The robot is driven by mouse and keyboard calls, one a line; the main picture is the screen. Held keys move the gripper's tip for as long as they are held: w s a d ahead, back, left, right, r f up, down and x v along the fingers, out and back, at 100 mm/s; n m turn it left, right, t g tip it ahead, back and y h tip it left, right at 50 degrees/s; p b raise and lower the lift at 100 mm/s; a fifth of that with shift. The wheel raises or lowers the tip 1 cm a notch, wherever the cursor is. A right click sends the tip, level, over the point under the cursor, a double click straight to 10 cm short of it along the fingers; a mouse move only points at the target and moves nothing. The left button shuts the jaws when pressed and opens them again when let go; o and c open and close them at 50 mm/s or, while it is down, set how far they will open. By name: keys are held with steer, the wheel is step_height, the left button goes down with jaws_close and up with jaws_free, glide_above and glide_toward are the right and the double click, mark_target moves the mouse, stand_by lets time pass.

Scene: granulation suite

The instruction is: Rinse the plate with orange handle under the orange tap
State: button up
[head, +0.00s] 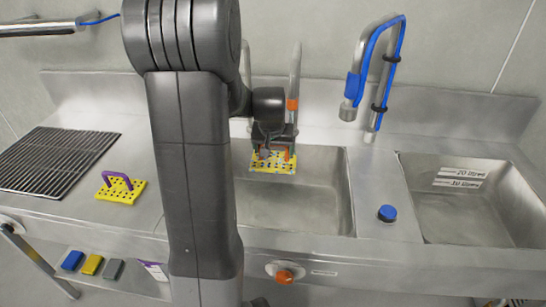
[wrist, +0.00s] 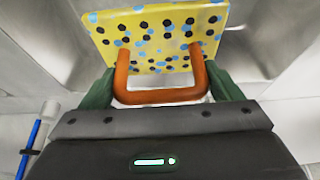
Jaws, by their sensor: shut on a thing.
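The plate with orange handle (head: 273,164) is yellow with dark and blue spots. In the head view it hangs over the left basin (head: 310,205), below the orange-marked tap (head: 293,104). My gripper (head: 272,148) is shut on its handle. In the wrist view the orange handle (wrist: 160,96) sits between my two green fingers, and the spotted plate (wrist: 158,38) extends beyond it. Part of the tap is hidden behind my gripper. I cannot see any water running. An orange knob (head: 285,277) is on the sink's front panel.
A yellow plate with a purple handle (head: 121,187) lies on the left counter beside a black rack (head: 55,160). A blue tap (head: 372,75) and blue knob (head: 387,212) stand between the basins. The right basin (head: 465,205) looks empty. Coloured blocks (head: 92,265) sit on a lower shelf.

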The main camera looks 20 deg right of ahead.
mark_target(255, 168)
steer(key=shift+s+d, duration=0.15)
steer(key=shift+s, duration=0.25)
steer(key=shift+w, duration=0.1)
steer(key=shift+w+a, duration=0.2)
steer(key=shift+w, duration=0.3)
steer(key=shift+s+d, duration=0.2)
steer(key=shift+s, duration=0.4)
steer(key=shift+a, duration=0.15)
steer(key=shift+s+a+b, duration=0.35)
steer(key=shift+a+b, duration=0.1)
steer(key=shift+a, duration=0.8)
steer(key=shift+s+a+b, duration=0.3)
steer(key=shift+a+b, duration=0.2)
steer(key=shift+a, duration=0.75)
steer(key=shift+s+a+b, duration=0.35)
steer(key=shift+a+b, duration=0.1)
steer(key=shift+a, duration=0.8)
